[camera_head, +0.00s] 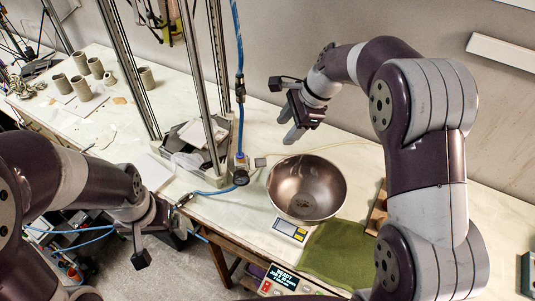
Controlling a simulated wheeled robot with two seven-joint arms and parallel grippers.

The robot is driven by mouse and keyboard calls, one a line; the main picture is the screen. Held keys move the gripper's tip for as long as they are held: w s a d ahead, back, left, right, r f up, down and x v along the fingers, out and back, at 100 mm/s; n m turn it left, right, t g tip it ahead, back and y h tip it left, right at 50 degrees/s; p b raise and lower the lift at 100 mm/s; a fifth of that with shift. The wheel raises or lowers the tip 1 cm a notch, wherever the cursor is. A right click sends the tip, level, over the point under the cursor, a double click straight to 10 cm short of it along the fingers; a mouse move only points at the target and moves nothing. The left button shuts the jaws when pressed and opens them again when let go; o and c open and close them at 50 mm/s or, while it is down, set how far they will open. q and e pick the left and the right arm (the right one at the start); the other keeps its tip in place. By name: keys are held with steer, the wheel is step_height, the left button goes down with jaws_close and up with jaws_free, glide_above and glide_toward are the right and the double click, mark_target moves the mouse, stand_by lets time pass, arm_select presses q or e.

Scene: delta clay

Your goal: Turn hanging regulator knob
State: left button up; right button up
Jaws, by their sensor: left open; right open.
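A blue hose (239,55) hangs down in front of the metal frame. At its lower end hangs the regulator (241,162), with a round dark gauge (240,177) at its bottom. The knob is too small to make out clearly. My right gripper (287,126) is open and empty, to the right of the hose and above and right of the regulator, apart from it. My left gripper (142,256) is low at the left, below and left of the regulator, past the table's front edge. It is open, and its fingers are partly hidden by its own wrist.
A steel bowl (307,188) stands on a scale right of the regulator, beside a green cloth (340,250). Metal posts (207,100) and a grey bin (197,135) stand behind and left. Clay cups (81,88) are far left. A display box (285,281) is at the front.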

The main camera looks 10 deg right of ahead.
steer(key=b, duration=0.3)
glide_toward(260, 163)
steer(key=w+d, duration=0.1)
steer(key=d, duration=0.1)
steer(key=p+x, duration=0.2)
steer(key=x, duration=0.7)
steer(key=shift+a, duration=0.2)
steer(key=shift+r, duration=0.1)
jaws_close()
steer(key=t+b, duration=0.2)
steer(key=b, duration=0.5)
steer(key=s+n+t+b, duration=0.1)
steer(key=t+b, duration=0.2)
steer(key=b, duration=0.5)
steer(key=shift+y, duration=0.3)
